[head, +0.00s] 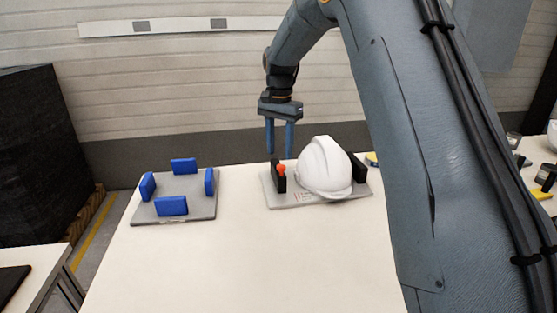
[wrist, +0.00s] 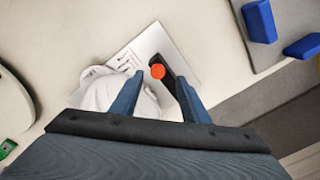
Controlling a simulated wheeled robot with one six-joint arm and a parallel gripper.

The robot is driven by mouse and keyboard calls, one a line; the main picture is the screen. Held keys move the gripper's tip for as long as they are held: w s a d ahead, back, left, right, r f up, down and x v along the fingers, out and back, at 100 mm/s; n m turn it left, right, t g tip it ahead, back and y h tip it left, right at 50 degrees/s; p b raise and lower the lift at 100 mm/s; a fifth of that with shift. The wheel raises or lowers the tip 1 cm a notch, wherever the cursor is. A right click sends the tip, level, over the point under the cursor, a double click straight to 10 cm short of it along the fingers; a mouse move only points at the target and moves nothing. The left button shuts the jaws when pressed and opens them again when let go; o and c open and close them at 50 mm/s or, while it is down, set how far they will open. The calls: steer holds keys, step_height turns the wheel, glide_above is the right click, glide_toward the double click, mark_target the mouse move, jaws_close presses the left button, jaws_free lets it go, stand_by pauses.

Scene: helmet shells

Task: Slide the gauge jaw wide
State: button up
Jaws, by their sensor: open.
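The gauge is a light grey plate (head: 330,201) on the white table, with a black jaw (head: 280,183) at its left end and another black jaw (head: 357,168) at its right end. The left jaw carries an orange-red knob (head: 282,169). A white helmet shell (head: 325,167) sits on the plate between the jaws. My gripper (head: 281,152) is open, pointing down above the left jaw. In the wrist view the orange-red knob (wrist: 158,71) and black jaw (wrist: 172,75) show between my two fingers, and the helmet shell (wrist: 100,92) is partly hidden by a finger.
A grey plate (head: 190,208) with several blue blocks (head: 171,206) stands to the left on the table. The front middle of the table (head: 245,260) is clear. A black stack (head: 45,150) stands beyond the table at the far left.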

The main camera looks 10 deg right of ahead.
steer(key=shift+r, duration=1.4)
steer(key=s+f+n, duration=0.3)
steer(key=s+f, duration=0.1)
steer(key=s, duration=0.8)
steer(key=s+d+f+n, duration=0.1)
steer(key=s+f+n, duration=0.2)
steer(key=s, duration=0.9)
steer(key=s+d+f+n, duration=0.1)
steer(key=s+f+n, duration=0.2)
steer(key=s, duration=0.9)
steer(key=shift+s+d+f, duration=0.1)
steer(key=shift+f, duration=0.45)
steer(key=shift+s+d+f, duration=0.1)
steer(key=shift+f, duration=0.45)
